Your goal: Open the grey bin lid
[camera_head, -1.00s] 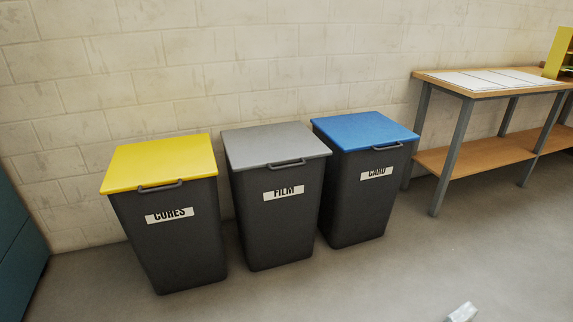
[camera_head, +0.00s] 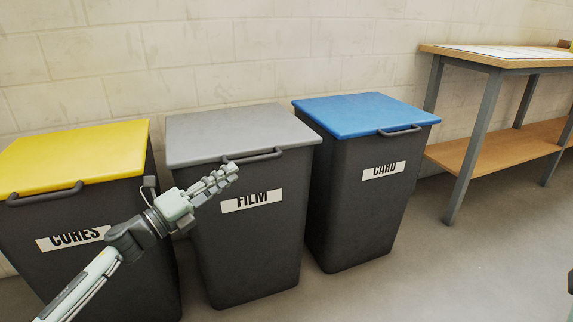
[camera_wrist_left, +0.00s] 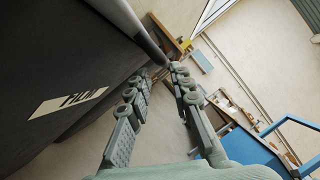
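The grey lid (camera_head: 240,132) lies closed on the dark bin labelled FILM (camera_head: 250,250). Its dark bar handle (camera_head: 252,157) runs along the front edge. My left gripper (camera_head: 229,174) is in front of this bin, its fingertips just below the handle's left part in the head view. In the left wrist view the two fingers (camera_wrist_left: 162,75) are apart with nothing between them; the FILM bin's dark front and label (camera_wrist_left: 68,101) are at left. A dark bar (camera_wrist_left: 146,38), perhaps the handle or lid edge, ends near the fingertips; contact cannot be told. My right gripper is not in view.
A bin with a yellow lid (camera_head: 75,157) stands left, partly behind my left arm. A bin with a blue lid (camera_head: 362,114) stands right. A wooden-topped table (camera_head: 480,57) is farther right. The wall is close behind the bins; floor (camera_head: 420,275) in front is clear.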

